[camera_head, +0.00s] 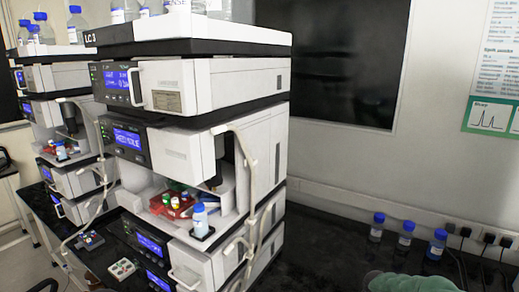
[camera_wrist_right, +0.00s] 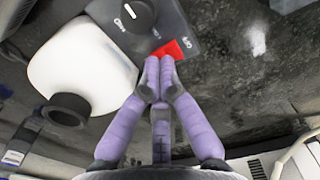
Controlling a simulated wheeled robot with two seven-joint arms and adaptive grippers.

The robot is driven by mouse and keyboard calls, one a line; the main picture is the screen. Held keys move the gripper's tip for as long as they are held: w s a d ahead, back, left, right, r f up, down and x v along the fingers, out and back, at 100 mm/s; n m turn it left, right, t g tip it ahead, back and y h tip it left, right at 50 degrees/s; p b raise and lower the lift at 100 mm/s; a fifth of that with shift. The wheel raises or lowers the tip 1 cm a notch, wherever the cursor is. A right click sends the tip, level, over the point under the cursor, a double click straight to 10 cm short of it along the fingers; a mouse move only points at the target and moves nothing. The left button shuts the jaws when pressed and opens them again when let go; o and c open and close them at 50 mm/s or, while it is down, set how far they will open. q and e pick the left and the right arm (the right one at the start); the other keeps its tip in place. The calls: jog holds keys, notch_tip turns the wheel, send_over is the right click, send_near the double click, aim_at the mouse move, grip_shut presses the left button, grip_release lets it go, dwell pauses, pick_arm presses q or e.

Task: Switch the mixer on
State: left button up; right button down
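The mixer shows in the right wrist view, at the upper left. It has a white rounded body (camera_wrist_right: 85,62), a black cup-like part (camera_wrist_right: 66,109) and a grey front panel with a black knob (camera_wrist_right: 137,16). A red switch (camera_wrist_right: 172,50) sits on the panel's edge. My right gripper (camera_wrist_right: 160,66) has purple fingers with their tips together, right at the red switch and covering part of it. I cannot tell whether they touch it. Nothing shows held between them. I cannot make out the mixer in the head view. My left gripper is not in view.
A tall instrument stack (camera_head: 190,85) stands at centre left in the head view, with another behind it. Several blue-capped bottles (camera_head: 405,236) stand along the wall at the right. A green rounded thing (camera_head: 410,283) shows at the bottom edge. Dark bench between is clear.

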jog(key=shift+f, duration=0.3)
jog(key=shift+r, duration=0.2)
jog(key=shift+r+p, duration=1.75)
jog(key=shift+r, duration=0.6)
